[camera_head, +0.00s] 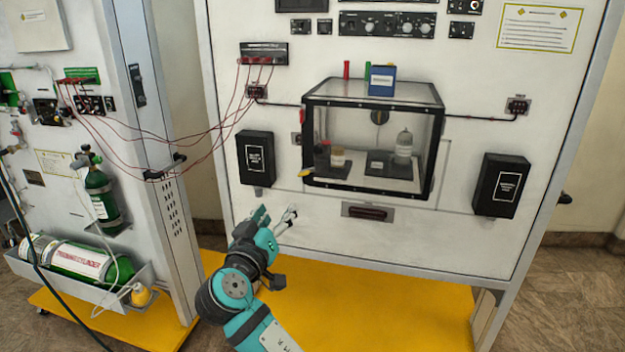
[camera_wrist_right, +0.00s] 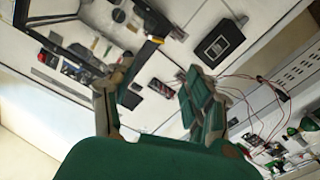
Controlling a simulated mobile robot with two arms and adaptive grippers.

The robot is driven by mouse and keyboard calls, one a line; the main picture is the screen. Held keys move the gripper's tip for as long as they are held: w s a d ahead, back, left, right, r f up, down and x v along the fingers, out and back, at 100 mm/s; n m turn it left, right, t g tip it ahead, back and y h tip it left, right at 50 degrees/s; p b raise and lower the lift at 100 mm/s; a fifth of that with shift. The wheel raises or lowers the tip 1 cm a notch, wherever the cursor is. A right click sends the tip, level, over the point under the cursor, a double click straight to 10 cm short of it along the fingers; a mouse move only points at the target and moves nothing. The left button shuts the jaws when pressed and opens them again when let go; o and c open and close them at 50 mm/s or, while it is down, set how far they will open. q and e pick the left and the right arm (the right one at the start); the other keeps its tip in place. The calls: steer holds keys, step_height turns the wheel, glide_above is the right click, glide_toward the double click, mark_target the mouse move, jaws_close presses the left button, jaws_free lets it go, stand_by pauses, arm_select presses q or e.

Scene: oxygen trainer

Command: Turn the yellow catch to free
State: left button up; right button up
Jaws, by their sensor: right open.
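The yellow catch (camera_head: 306,173) is a small tab at the lower left front corner of the clear, black-framed case (camera_head: 375,95) on the white panel. In the right wrist view the yellow catch (camera_wrist_right: 157,39) shows near the top, on the dark frame corner. My right gripper (camera_head: 277,214) is below and to the left of the catch, apart from it. It is open and empty. In the wrist view the fingers of my right gripper (camera_wrist_right: 158,95) stand wide apart, with panel between them. My left gripper is in neither view.
Black boxes (camera_head: 257,158) and (camera_head: 500,185) flank the case. A recessed handle (camera_head: 367,211) sits below it. Thin red wires (camera_head: 190,135) run to a left cabinet with green cylinders (camera_head: 102,193). The panel around my gripper is clear.

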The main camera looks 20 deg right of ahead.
mark_target(303, 175)
steer(key=p+x, duration=0.4)
steer(key=x, duration=1.2)
steer(key=shift+s+d+r+p, duration=0.1)
steer(key=shift+d+r+p, duration=0.05)
steer(key=shift+p, duration=0.2)
steer(key=shift+w+d, duration=0.4)
steer(key=shift+w, duration=0.15)
